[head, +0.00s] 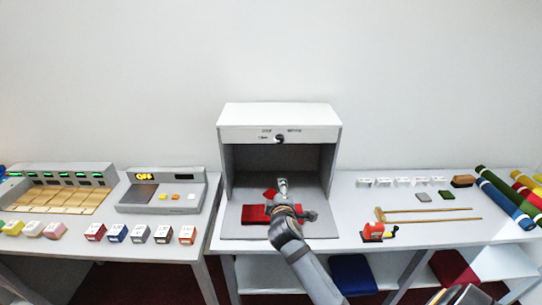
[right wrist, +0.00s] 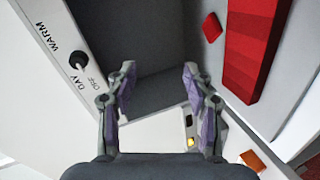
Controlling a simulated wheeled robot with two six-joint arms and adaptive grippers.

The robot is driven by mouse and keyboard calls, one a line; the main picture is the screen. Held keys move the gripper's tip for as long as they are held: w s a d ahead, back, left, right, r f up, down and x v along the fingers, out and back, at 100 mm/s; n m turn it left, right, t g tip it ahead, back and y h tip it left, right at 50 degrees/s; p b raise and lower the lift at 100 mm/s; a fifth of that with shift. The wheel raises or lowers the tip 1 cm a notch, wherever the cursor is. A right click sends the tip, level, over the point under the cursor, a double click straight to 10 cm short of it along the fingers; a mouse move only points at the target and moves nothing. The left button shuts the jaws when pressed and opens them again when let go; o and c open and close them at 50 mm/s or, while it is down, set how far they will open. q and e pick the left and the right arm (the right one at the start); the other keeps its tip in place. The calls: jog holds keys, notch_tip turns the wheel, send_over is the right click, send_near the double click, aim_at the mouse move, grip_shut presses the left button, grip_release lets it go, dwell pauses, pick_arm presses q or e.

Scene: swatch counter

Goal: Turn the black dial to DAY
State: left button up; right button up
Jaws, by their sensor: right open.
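The black dial (head: 280,138) sits on the white front panel (head: 310,133) at the top of a grey booth. In the right wrist view the dial (right wrist: 78,60) is at the left, with the labels WARM, DAY and OFF around it. Its pointer is too small to read. My right gripper (head: 283,184) is in front of the booth opening, below the dial. In the right wrist view its fingers (right wrist: 158,74) are spread with nothing between them, and the dial lies to the left, apart from them. My left gripper is out of view.
A grey unit reading OFF (head: 160,176) stands left. The wall above the booth is clear.

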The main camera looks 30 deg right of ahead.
aim_at(277, 142)
notch_tip(277, 142, up, 12)
jog(key=w+n+t+h, duration=0.1)
jog(key=n+t+h, duration=0.1)
jog(key=n+t, duration=0.1)
jog(key=shift+m, duration=0.3)
jog(key=p+x, duration=0.1)
jog(key=x, duration=0.4)
jog(key=p+x, duration=0.1)
jog(key=x, duration=0.4)
jog(key=shift+f+p, duration=0.25)
jog(key=shift+p, duration=0.05)
jog(key=shift+w+d+f, duration=0.1)
jog(key=shift+w+d, duration=0.1)
jog(key=shift+w, duration=0.25)
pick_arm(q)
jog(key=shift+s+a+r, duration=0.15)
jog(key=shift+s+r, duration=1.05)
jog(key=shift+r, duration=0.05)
pick_arm(e)
jog(key=shift+c, duration=0.3)
jog(key=shift+s, duration=0.1)
jog(key=shift+c, duration=1.2)
grip_shut()
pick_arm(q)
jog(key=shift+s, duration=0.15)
